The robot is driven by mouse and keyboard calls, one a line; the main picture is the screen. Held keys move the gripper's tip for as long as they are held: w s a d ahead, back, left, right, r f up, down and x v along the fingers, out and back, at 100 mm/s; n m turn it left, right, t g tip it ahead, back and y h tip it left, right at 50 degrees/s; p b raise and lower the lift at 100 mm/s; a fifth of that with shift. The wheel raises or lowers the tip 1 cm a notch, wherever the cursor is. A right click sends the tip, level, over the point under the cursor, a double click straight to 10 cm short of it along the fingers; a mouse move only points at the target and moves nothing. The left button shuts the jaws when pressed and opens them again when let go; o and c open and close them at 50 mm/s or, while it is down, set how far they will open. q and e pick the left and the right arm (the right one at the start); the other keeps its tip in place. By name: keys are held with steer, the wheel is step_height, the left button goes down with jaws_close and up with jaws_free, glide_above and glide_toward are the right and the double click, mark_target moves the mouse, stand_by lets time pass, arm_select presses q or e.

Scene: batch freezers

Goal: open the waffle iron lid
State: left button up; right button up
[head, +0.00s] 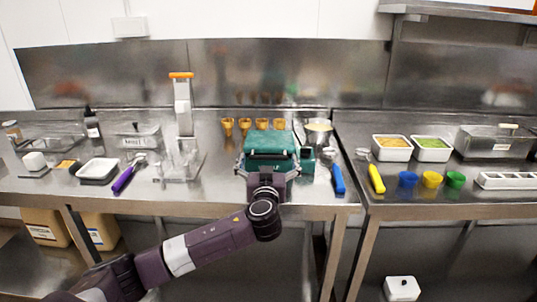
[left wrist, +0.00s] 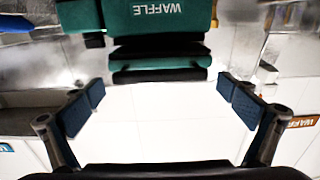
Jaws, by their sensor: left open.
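The teal waffle iron (head: 270,141) stands on the left steel counter, and its lid looks shut. In the left wrist view its teal top (left wrist: 158,18) carries the word WAFFLE upside down. A dark front bar, apparently the handle (left wrist: 158,75), shows below it, between the lines of my fingers. My left gripper (head: 268,168) is at the front of the waffle iron. In the left wrist view the left gripper (left wrist: 161,90) is wide open and empty, its blue-padded fingers apart from the bar. The gripper hides part of the iron's front in the head view. My right gripper is not in view.
Several cones (head: 262,124) stand behind the iron, and a metal pot (head: 318,135) stands behind right. A blue-handled scoop (head: 337,180) lies to the right, a purple-handled one (head: 124,179) to the left. A clear stand (head: 182,165) is left of the iron.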

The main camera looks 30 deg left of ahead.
arm_select(q)
steer(key=shift+x, duration=0.75)
steer(key=c, duration=1.5)
steer(key=shift+c, duration=0.4)
